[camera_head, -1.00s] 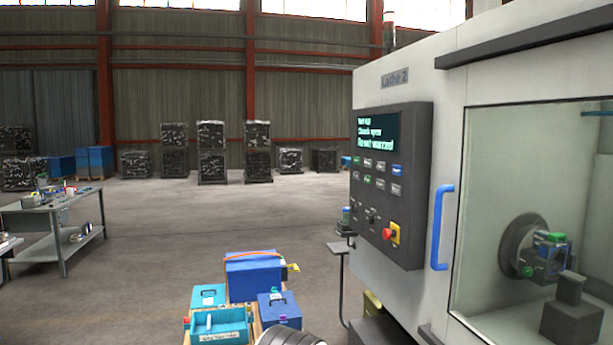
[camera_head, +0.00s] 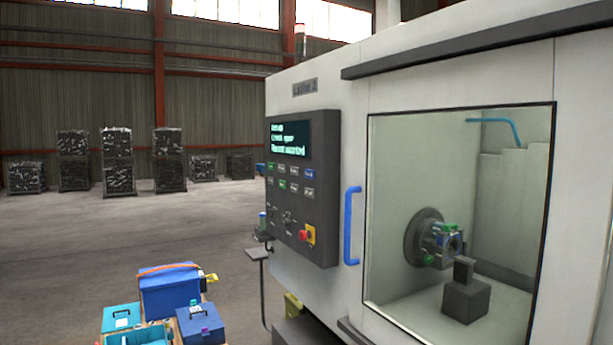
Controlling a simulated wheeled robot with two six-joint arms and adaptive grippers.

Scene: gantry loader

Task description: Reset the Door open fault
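The lathe (camera_head: 320,85), labelled Lathe 2, stands on the right. Its dark control panel (camera_head: 330,190) has a lit screen (camera_head: 290,139) with several lines of text; one seems to read "Chuck open", the others are too small to read surely. Below the screen are rows of small buttons (camera_head: 290,180) and a red emergency stop (camera_head: 304,235) on a yellow plate. The lathe door has a blue handle (camera_head: 351,226) and a large window (camera_head: 400,160). Behind it the chuck (camera_head: 422,238) shows. The door looks closed. Neither of my grippers is in view.
Blue and teal toolboxes (camera_head: 170,292) stand in the lower left, in front of the lathe. A small stand (camera_head: 257,254) is beside the lathe's left side. Stacked dark bins (camera_head: 73,160) line the far wall. The floor between is clear.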

